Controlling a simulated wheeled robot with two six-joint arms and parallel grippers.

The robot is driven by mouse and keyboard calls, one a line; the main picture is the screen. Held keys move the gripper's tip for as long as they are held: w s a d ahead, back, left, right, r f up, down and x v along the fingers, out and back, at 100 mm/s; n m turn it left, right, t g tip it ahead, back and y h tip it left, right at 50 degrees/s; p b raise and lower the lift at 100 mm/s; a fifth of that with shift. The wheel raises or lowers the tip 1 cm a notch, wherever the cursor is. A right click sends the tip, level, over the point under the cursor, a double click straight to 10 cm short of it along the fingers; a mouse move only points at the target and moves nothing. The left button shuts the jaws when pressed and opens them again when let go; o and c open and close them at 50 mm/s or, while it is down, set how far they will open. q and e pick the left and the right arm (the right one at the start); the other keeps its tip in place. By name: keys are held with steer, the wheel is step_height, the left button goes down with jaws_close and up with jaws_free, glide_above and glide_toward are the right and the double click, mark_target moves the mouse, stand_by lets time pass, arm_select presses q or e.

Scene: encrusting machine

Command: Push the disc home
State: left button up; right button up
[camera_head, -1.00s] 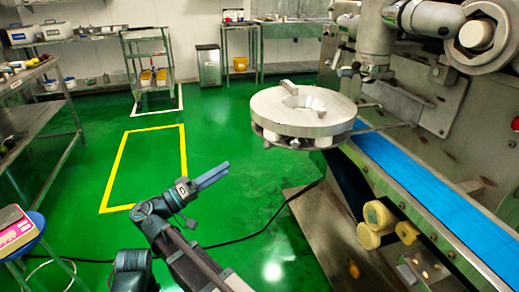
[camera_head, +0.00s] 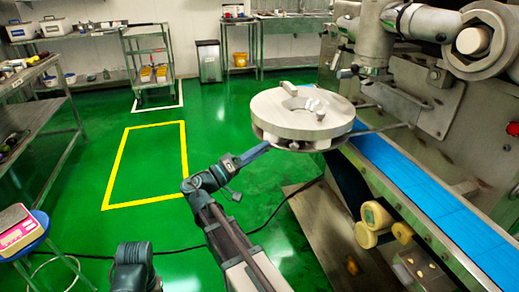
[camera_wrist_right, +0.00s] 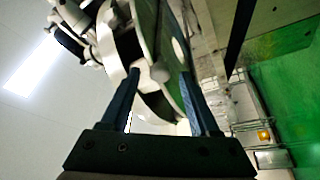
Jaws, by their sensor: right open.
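The disc (camera_head: 280,120) is a thick, pale metal ring with a notched central opening and small raised lugs on top. It sits beside the machine above the left edge of the blue belt. My right gripper (camera_head: 262,149) reaches up from below, its fingertips at the disc's near left rim. In the right wrist view, the open fingers (camera_wrist_right: 160,85) stand apart with the disc's edge (camera_wrist_right: 150,50) between or just beyond them. I cannot tell whether they touch it. My left gripper is not in view.
The blue conveyor belt (camera_head: 430,195) runs along the machine on the right. Yellow rollers (camera_head: 375,225) sit under it. A steel table (camera_head: 40,120) and a blue stool (camera_head: 25,237) stand at the left. The green floor inside the yellow outline (camera_head: 150,165) is clear.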

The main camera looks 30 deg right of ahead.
steer(key=shift+d, duration=0.1)
steer(key=shift+c, duration=0.3)
jaws_close()
stand_by(1.1)
